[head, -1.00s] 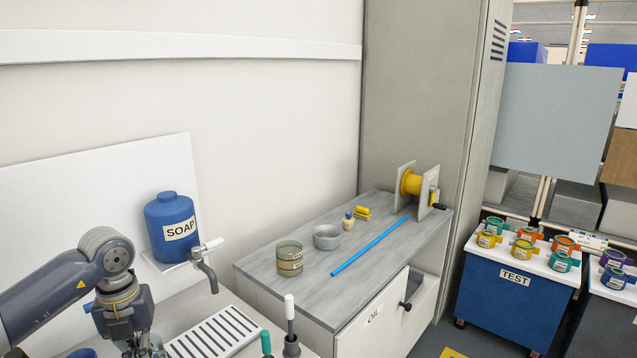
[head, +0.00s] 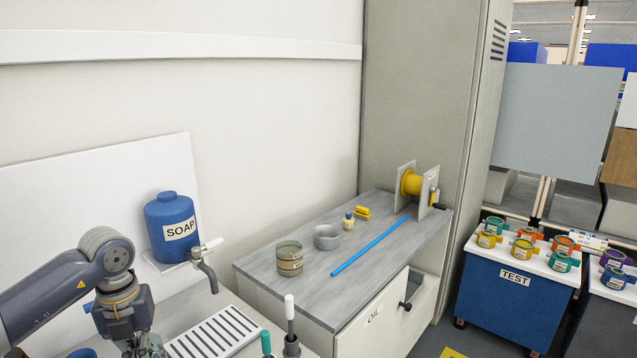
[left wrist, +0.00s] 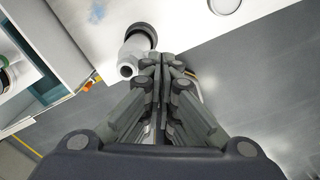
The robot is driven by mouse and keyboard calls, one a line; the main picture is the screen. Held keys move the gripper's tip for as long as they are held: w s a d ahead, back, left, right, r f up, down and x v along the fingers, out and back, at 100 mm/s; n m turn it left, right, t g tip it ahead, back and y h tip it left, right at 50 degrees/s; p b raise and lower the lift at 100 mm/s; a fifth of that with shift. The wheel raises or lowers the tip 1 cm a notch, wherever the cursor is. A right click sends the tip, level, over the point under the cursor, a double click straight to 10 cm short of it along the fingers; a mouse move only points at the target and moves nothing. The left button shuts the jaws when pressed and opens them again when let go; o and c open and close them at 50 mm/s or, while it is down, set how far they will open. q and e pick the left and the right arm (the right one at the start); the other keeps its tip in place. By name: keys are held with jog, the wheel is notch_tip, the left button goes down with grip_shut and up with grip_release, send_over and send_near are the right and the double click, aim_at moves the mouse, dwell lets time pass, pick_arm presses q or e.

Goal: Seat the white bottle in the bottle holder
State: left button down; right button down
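My left gripper (head: 142,350) is at the bottom left of the head view, partly cut off by the frame's lower edge. In the left wrist view its two fingers (left wrist: 166,62) lie together at the tips, with no object clearly between them. A pale grey fitting (left wrist: 132,58) with a round open end and a dark ring is just left of the fingertips; whether they touch is unclear. A pale, brown-edged item (left wrist: 194,84) is partly hidden behind the right finger. I cannot identify the white bottle or the bottle holder in either view. My right gripper is out of view.
A blue soap container (head: 172,225) stands by a tap (head: 207,265) above a slatted drain (head: 215,335). Two upright levers, white-tipped (head: 290,325) and green-tipped (head: 266,343), stand right of it. The grey counter (head: 300,260) holds cups, a blue rod (head: 370,246) and a yellow spool (head: 412,184).

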pick_arm(q)
jog(key=shift+f, duration=0.1)
jog(key=shift+f+b, duration=0.65)
jog(key=shift+f, duration=0.1)
jog(key=shift+r+p, duration=1.05)
jog(key=shift+r, duration=0.5)
jog(key=shift+f, duration=0.1)
